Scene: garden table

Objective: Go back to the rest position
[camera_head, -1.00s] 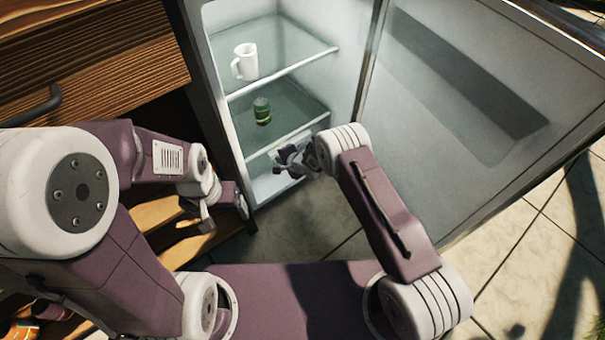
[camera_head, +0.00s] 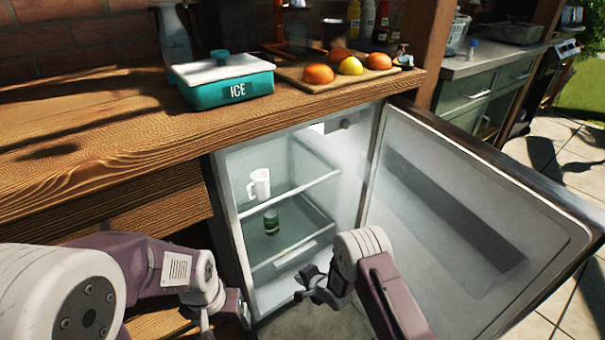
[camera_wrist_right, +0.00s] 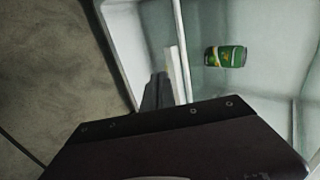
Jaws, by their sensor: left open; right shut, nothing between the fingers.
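My left gripper (camera_head: 226,312) is at the lower left of the head view, beside the fridge's left edge and low in front of the wooden counter. It is open, with no object seen in it. My right gripper (camera_head: 308,284) is in front of the open fridge's lower part. It is shut and empty; its fingers also show in the right wrist view (camera_wrist_right: 158,92). Inside the fridge (camera_head: 236,240), a white mug (camera_head: 259,186) stands on the upper shelf. A green can (camera_head: 271,222) stands on the shelf below, and it shows in the right wrist view (camera_wrist_right: 225,56).
The fridge door (camera_head: 450,220) stands wide open to the right. On the wooden counter (camera_head: 100,150) above are a teal ICE box (camera_head: 222,82) and a cutting board (camera_head: 345,80) with several fruits. Paved floor (camera_head: 560,170) lies free at the right.

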